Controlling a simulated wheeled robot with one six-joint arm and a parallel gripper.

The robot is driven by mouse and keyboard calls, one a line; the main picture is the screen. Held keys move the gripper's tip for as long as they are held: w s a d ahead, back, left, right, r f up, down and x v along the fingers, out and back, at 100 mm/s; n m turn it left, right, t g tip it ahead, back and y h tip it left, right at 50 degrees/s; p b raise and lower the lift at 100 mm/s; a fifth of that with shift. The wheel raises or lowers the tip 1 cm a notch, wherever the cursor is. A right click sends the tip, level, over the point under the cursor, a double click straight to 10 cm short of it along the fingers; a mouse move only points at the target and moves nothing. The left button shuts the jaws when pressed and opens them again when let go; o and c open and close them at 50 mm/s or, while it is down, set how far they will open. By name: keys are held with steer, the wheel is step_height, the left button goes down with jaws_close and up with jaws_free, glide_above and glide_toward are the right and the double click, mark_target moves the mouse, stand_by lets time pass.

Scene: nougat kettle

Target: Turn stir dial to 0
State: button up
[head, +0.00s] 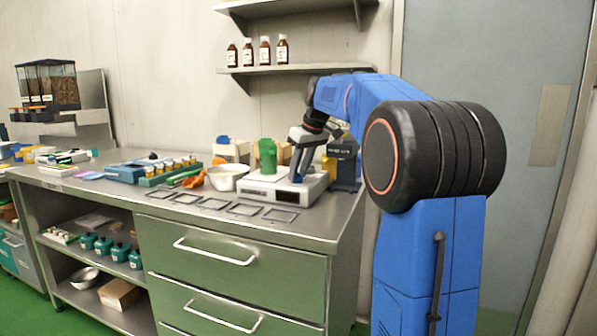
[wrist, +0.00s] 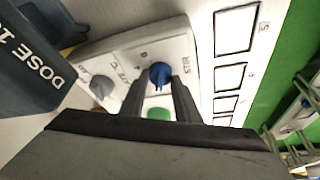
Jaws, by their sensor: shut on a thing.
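In the head view, my gripper (head: 297,172) reaches down to the front of the white unit (head: 262,188).
A green vessel (head: 267,157) stands on the unit, with a cream bowl (head: 227,178) to its left. A dark box marked DOSE (wrist: 35,65) is close beside my gripper. Outlined rectangles (head: 213,203) line the counter's front edge.

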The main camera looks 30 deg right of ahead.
steer(key=shift+n, duration=0.3)
stand_by(0.4)
steer(key=o, duration=1)
steer(key=v, duration=1.7)
steer(key=shift+d+r, duration=0.15)
steer(key=shift+d, duration=0.1)
